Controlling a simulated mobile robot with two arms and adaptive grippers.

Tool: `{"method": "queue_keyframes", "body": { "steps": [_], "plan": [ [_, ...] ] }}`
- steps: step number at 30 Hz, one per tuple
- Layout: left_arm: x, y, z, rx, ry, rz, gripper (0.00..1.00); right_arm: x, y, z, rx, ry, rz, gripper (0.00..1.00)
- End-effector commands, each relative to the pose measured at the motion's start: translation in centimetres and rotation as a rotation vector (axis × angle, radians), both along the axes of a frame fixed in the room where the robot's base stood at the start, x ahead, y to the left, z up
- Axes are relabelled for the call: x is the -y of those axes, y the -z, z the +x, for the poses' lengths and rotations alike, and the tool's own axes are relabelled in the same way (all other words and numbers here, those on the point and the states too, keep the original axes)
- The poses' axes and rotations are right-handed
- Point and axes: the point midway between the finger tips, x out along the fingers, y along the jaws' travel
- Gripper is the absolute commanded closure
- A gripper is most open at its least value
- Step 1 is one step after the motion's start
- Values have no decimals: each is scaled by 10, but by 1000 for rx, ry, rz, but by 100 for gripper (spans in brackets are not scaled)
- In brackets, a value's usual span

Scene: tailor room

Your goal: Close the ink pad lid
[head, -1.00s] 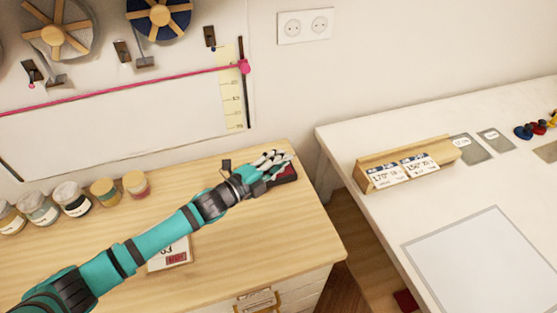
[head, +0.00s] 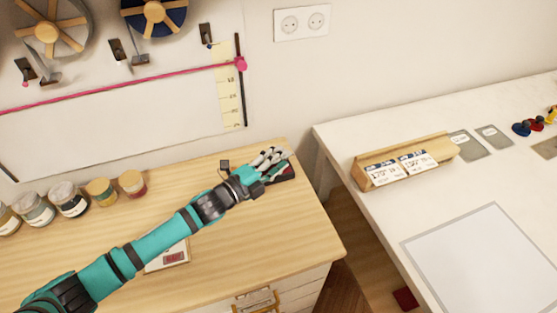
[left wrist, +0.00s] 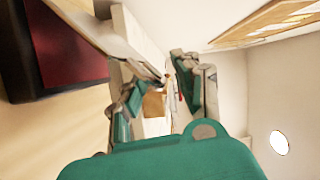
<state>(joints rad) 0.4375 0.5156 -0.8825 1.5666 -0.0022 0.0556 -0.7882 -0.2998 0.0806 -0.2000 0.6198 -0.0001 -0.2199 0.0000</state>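The ink pad (head: 287,174) is a small dark case with a dark red face. It sits near the back right corner of the wooden cabinet top. In the left wrist view its red pad (left wrist: 72,42) and black rim fill the upper left, so the pad face is uncovered. My right gripper is not in view.
Several jars (head: 68,199) stand along the cabinet's left back. A card with a red label (head: 172,257) lies partly under my left forearm. A white table (head: 360,135) with a wooden card holder (head: 376,182) stands to the right, across a gap.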

Motion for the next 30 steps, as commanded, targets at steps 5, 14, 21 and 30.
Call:
{"method": "queue_keyframes", "body": {
  "steps": [5, 14, 21, 30],
  "plan": [
    [-8, 1, -7, -3, -2, 2, 69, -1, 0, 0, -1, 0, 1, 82],
    [-49, 0, -50, -4, 0, 4, 69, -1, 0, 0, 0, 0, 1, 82],
    [-76, -2, -78, -3, 0, 0, 69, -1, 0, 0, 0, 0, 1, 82],
    [-84, -4, -86, 0, 0, 0, 69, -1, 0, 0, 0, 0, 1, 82]
  ]
}}
